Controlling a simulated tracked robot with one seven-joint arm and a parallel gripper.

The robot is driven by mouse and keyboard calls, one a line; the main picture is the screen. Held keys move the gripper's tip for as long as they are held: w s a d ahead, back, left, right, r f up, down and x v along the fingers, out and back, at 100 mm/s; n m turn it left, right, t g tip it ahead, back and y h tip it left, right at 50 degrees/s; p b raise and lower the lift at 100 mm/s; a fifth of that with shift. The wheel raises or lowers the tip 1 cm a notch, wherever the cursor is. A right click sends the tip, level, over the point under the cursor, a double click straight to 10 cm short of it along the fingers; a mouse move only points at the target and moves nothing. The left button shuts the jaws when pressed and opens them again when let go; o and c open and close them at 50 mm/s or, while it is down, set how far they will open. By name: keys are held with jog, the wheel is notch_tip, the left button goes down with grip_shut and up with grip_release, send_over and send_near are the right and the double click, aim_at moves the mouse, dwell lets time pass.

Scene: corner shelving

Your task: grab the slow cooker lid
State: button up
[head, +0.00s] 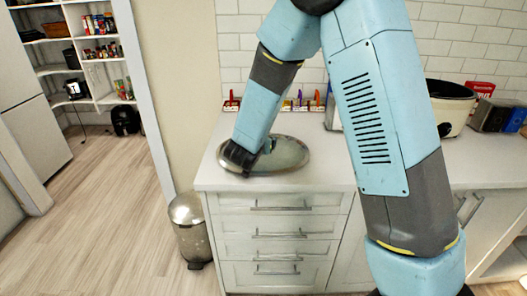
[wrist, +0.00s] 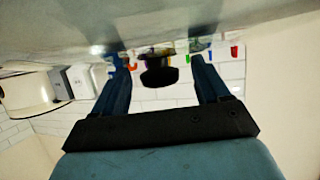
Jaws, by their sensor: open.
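The slow cooker lid (head: 290,153), a shiny oval, lies on the white countertop left of my arm in the head view. My gripper (head: 247,156) is low over the lid's left part and hides some of it. In the wrist view, the lid's grey glassy surface (wrist: 60,38) fills the top. Its dark knob (wrist: 159,74) shows between the two fingers of my open gripper (wrist: 160,62), with a visible gap on each side. I cannot tell how far the knob reaches between the fingers in depth.
The slow cooker (head: 450,108) stands on the counter to the right, partly behind my arm. A toaster (head: 490,115) and a red box (head: 481,89) are near it. A row of colourful small items (head: 303,103) lines the wall. A trash can (head: 190,225) stands by the drawers.

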jog(key=shift+c, duration=0.4)
grip_shut()
jog(key=shift+r, duration=0.1)
